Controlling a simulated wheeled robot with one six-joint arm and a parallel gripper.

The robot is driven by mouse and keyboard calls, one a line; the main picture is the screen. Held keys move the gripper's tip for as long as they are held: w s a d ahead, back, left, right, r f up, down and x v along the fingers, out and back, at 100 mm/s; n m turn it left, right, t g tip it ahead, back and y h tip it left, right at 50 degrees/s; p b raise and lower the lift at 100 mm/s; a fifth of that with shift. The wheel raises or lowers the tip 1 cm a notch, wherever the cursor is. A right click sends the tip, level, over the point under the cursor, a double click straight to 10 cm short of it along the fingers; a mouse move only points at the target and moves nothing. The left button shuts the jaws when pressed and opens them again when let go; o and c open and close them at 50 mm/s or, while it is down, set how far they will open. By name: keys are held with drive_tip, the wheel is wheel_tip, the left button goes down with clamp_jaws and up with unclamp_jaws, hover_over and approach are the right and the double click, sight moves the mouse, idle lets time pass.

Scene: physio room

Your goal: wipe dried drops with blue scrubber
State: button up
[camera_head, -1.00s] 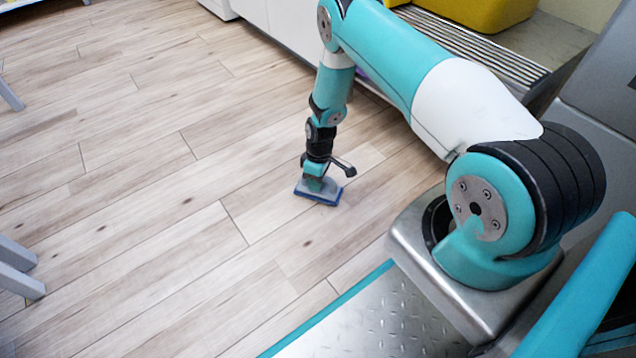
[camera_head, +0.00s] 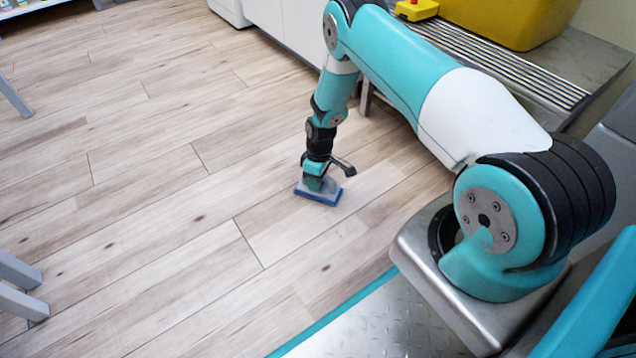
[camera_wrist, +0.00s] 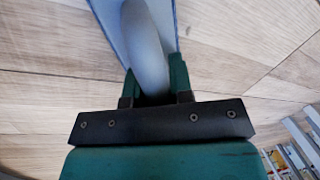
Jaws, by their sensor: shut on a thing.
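The blue scrubber (camera_head: 318,193) has a blue base and a grey handle. My gripper (camera_head: 316,180) is above it in the head view, shut on the handle, with the scrubber's base down at the floor; I cannot tell if it touches. In the wrist view the scrubber's grey handle (camera_wrist: 146,45) sits between the two fingers of my gripper (camera_wrist: 155,82), and part of the blue base shows beyond. I cannot make out any dried drops on the floor in either view.
The wood floor (camera_head: 150,200) is open to the left. Grey legs (camera_head: 22,290) stand at the left edge. White cabinets (camera_head: 285,30) and a slatted metal surface (camera_head: 490,60) with a yellow container (camera_head: 520,20) line the back and right.

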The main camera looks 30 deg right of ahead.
drive_tip(key=shift+w, duration=0.4)
wheel_tip(320, 180, up, 8)
drive_tip(key=p, duration=0.6)
drive_tip(key=shift+s, duration=0.1)
